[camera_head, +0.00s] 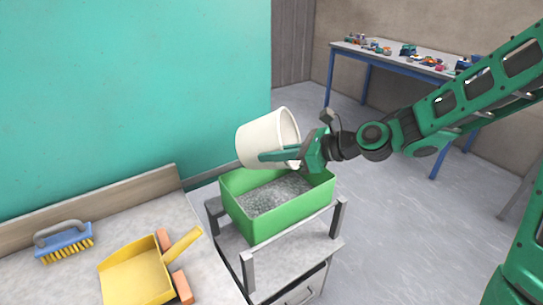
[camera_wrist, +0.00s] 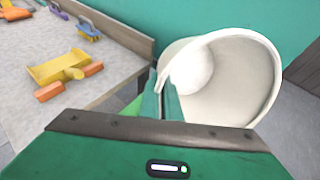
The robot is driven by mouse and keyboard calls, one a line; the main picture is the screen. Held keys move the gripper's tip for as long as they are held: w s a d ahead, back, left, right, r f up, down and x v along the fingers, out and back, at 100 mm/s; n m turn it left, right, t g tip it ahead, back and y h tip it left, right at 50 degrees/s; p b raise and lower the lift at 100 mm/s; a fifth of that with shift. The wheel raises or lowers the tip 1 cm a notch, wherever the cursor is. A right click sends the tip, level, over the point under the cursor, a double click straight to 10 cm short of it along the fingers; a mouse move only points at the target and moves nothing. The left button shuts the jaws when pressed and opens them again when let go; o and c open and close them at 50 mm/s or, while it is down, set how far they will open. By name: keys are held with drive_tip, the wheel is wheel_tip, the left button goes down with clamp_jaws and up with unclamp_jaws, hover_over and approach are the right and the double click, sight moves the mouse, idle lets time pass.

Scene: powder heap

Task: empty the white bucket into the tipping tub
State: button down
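The white bucket (camera_head: 262,138) is tilted on its side above the green tub, its mouth turned to the right in the head view. My gripper (camera_head: 283,157) is shut on the bucket's wall near the rim. The wrist view shows the bucket (camera_wrist: 245,80) large, with its fingers (camera_wrist: 165,92) at the left rim. The inside that shows looks bare and pale; no powder is seen in it. The green tipping tub (camera_head: 290,216) stands upright below and holds a layer of grey granular powder (camera_head: 275,194). Part of the tub's back is hidden by the bucket and gripper.
The tub rests on a grey metal stand (camera_head: 248,270). Left is a bench (camera_head: 60,285) with a blue brush (camera_head: 63,243), yellow dustpan (camera_head: 135,275) and orange blocks (camera_head: 181,287). A teal wall panel (camera_head: 130,80) stands behind. A blue-legged table (camera_head: 395,60) with small items is at back right.

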drive_tip(key=h, duration=0.1)
drive_tip(key=r+g+h, duration=0.1)
drive_tip(key=h, duration=0.1)
drive_tip(key=shift+a+h, duration=0.15)
drive_tip(key=shift+h, duration=0.15)
drive_tip(key=g+h, duration=0.1)
drive_tip(key=h, duration=0.2)
drive_tip(key=shift+r+n+h, duration=0.15)
drive_tip(key=shift+n+h, duration=0.15)
drive_tip(key=h, duration=0.2)
drive_tip(key=g+h, duration=0.1)
drive_tip(key=h, duration=0.1)
drive_tip(key=shift+r+h, duration=0.35)
drive_tip(key=shift+h, duration=0.05)
drive_tip(key=shift+g+h, duration=0.3)
drive_tip(key=shift+h, duration=0.1)
